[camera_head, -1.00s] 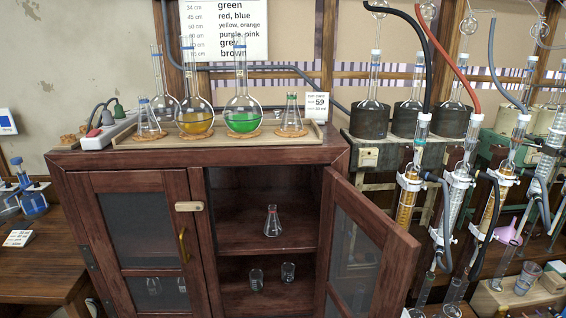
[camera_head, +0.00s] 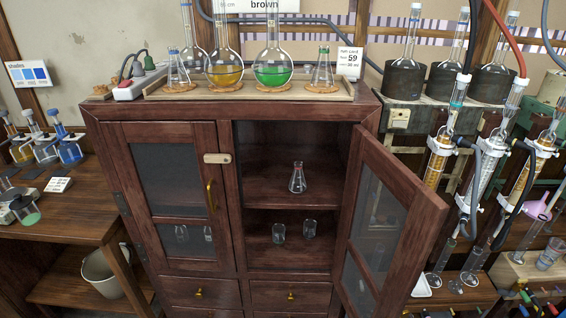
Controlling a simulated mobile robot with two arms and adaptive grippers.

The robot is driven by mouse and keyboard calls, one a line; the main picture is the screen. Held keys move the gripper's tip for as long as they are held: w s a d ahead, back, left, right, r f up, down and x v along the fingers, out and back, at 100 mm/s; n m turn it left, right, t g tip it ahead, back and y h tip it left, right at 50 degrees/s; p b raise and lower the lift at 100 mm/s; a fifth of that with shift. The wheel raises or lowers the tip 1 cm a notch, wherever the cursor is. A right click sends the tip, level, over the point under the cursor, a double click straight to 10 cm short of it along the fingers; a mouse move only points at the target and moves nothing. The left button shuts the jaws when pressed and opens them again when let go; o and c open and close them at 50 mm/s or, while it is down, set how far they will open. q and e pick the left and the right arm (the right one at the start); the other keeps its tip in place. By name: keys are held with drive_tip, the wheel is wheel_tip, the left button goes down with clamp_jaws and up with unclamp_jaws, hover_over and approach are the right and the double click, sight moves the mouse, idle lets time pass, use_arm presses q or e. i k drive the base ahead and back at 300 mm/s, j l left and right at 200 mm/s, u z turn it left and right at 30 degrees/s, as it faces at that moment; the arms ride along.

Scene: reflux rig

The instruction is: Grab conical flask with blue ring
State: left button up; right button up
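A small conical flask (camera_head: 178,74) with what looks like a blue ring at its neck stands at the left end of the tray on top of the cabinet. A second conical flask (camera_head: 322,74) with a green ring stands at the tray's right end. Neither of my grippers shows in the head view.
Round flasks with yellow (camera_head: 225,72) and green liquid (camera_head: 271,72) stand between the conical ones. The cabinet's right door (camera_head: 392,220) is swung open; its left door (camera_head: 168,195) is shut. Glassware crowds the right bench. A bucket (camera_head: 102,272) sits at lower left.

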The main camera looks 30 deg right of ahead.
sight(178, 78)
drive_tip(key=i+j+z, duration=0.35)
drive_tip(key=z, duration=0.15)
drive_tip(key=i+j+z, duration=0.45)
drive_tip(key=j, duration=0.15)
drive_tip(key=k+l, duration=0.05)
drive_tip(key=k, duration=0.05)
